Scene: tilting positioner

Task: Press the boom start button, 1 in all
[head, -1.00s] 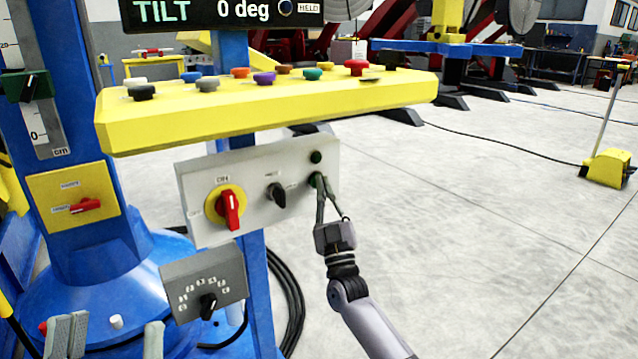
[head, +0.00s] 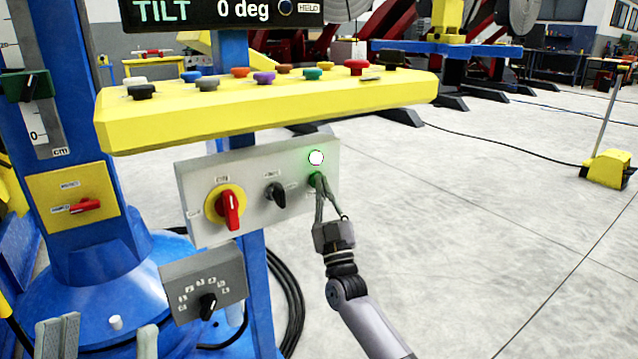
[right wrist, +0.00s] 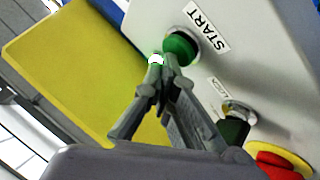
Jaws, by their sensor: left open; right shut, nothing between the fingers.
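The green start button (head: 314,177) sits at the right end of a grey control panel (head: 250,172); in the right wrist view the button (right wrist: 181,47) has a START label beside it. My right gripper (head: 318,182) is shut and empty, its fingertips at the button's edge, apparently touching it. In the right wrist view the fingertips (right wrist: 166,64) partly cover the button's near side, so how far it is pushed in is unclear. A round lamp (head: 316,157) just above the button glows white with a green halo. My left gripper (head: 103,340) is open and empty at the bottom left.
The panel also has a red rotary switch (head: 230,210) and a black selector (head: 276,194). A yellow console (head: 270,118) with several coloured buttons overhangs it. A grey dial box (head: 204,283) hangs below.

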